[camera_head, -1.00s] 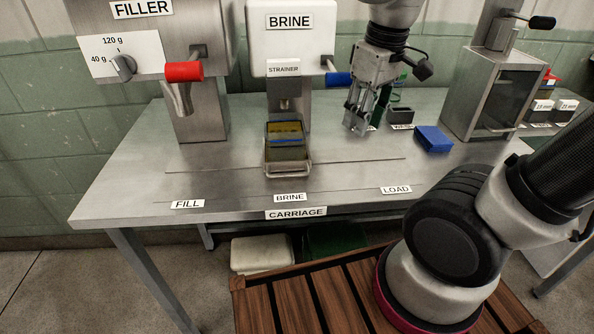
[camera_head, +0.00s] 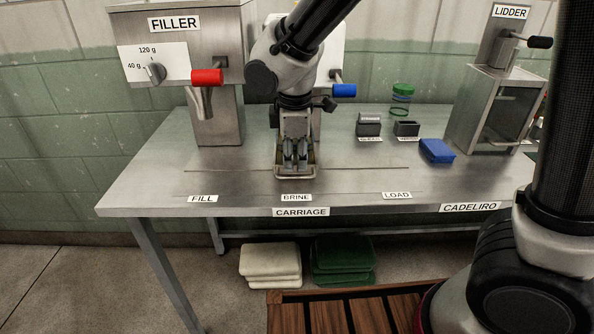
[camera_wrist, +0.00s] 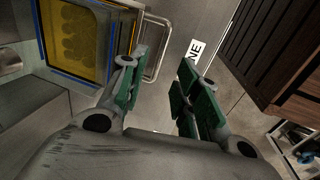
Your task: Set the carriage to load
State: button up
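The carriage (camera_head: 281,174) is a metal frame on the table, in line with the BRINE label (camera_head: 296,197). The LOAD label (camera_head: 397,195) is to its right. In the wrist view the carriage (camera_wrist: 43,45) shows at upper left, holding a box with yellow contents. Its wire handle loop (camera_wrist: 169,35) juts towards my fingers. My gripper (camera_head: 296,168) points down at the front of the carriage and hides most of it. In the wrist view my gripper (camera_wrist: 160,78) is open, its green-padded fingers apart. The handle appears between or just beyond the fingertips; I cannot tell the depth.
The filler (camera_head: 215,100) stands at left, the lidder (camera_head: 495,100) at right. A blue block (camera_head: 437,151), two small dark holders and a green-lidded jar (camera_head: 402,98) sit right of the carriage. The table front by LOAD is clear. White and green stacks lie below.

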aim_at(295, 176)
jog(key=f, duration=0.2)
jog(key=w+f, duration=0.1)
jog(key=f, duration=0.2)
jog(key=shift+c, duration=0.5)
grip_shut()
